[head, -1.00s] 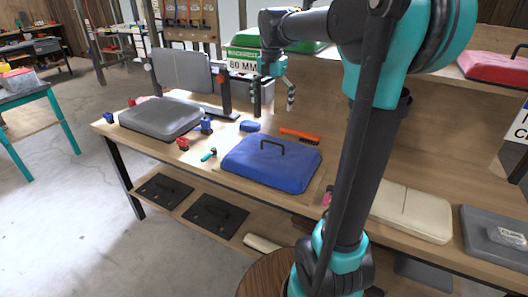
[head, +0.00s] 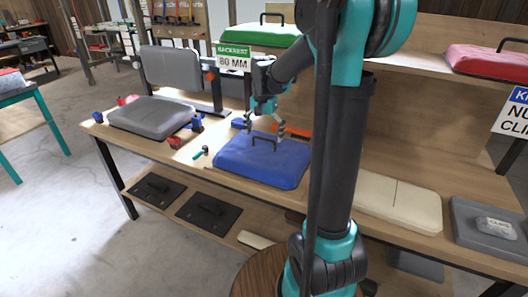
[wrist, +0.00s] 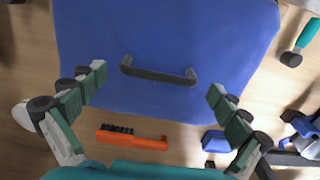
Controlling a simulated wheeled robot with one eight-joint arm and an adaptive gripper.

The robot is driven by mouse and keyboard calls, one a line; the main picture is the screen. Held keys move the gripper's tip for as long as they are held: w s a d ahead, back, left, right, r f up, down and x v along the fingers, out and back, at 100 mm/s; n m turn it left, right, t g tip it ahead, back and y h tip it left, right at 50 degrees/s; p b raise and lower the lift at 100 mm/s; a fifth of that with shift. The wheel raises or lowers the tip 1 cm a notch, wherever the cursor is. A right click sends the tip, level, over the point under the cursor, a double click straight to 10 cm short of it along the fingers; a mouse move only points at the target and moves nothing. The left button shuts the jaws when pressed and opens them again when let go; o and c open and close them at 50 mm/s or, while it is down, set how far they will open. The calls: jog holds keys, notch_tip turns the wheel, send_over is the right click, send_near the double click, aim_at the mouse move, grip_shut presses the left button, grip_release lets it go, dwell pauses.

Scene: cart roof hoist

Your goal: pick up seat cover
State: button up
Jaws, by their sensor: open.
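The blue seat cover (head: 262,163) lies flat on the wooden bench, with a dark loop handle (head: 264,142) standing on its top. In the wrist view the blue cover (wrist: 165,30) fills the upper middle and its handle (wrist: 158,74) runs crosswise. My gripper (head: 265,129) is above the cover's far part, close to the handle. I cannot tell the exact height above the handle.
An orange brush (wrist: 132,138) and a small blue block (wrist: 216,141) lie beside the cover. A grey seat pad (head: 152,117) is to the left, a cream pad (head: 398,203) to the right. A green cover (head: 262,36) and a red cover (head: 488,60) sit on the upper shelf.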

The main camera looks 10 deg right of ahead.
jog(key=shift+f, duration=1.25)
jog(key=shift+c, duration=0.6)
jog(key=c, duration=1)
jog(key=shift+r, duration=0.15)
notch_tip(320, 180, up, 20)
